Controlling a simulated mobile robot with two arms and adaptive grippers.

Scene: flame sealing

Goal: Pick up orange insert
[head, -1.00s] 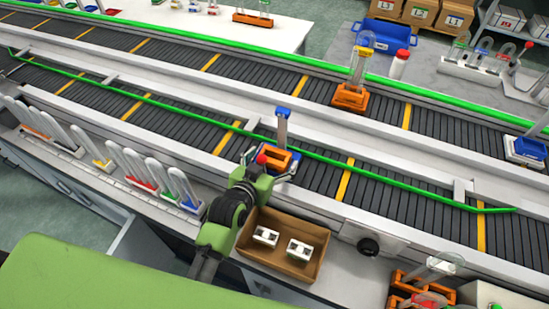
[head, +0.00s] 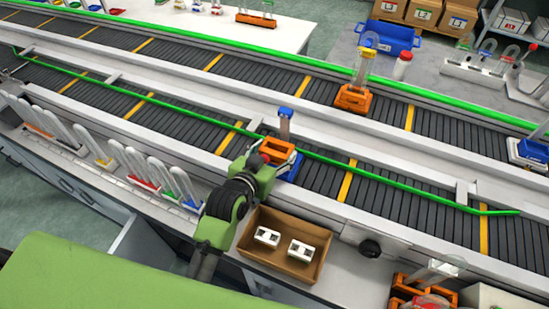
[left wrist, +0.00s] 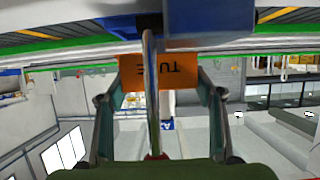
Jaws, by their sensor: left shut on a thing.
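The orange insert (head: 279,151) is at the near edge of the conveyor, in the middle of the head view, just above a blue and white holder (head: 291,172). A blue-topped upright piece (head: 285,122) stands right behind it. My left gripper (head: 268,160) is shut on the orange insert, its fingers partly hidden by the wrist. In the left wrist view the orange insert (left wrist: 180,71) shows upside-down lettering between the two fingers, and a blue block (left wrist: 208,18) is close above it. I cannot tell whether the insert still touches the holder. My right gripper is not in view.
A cardboard box (head: 283,268) with white pieces stands at the near side. Racks of tubes (head: 165,180) line the near left edge. Another orange holder (head: 353,98) with a tube is on the far belt. A green rail (head: 390,180) runs along the near belt.

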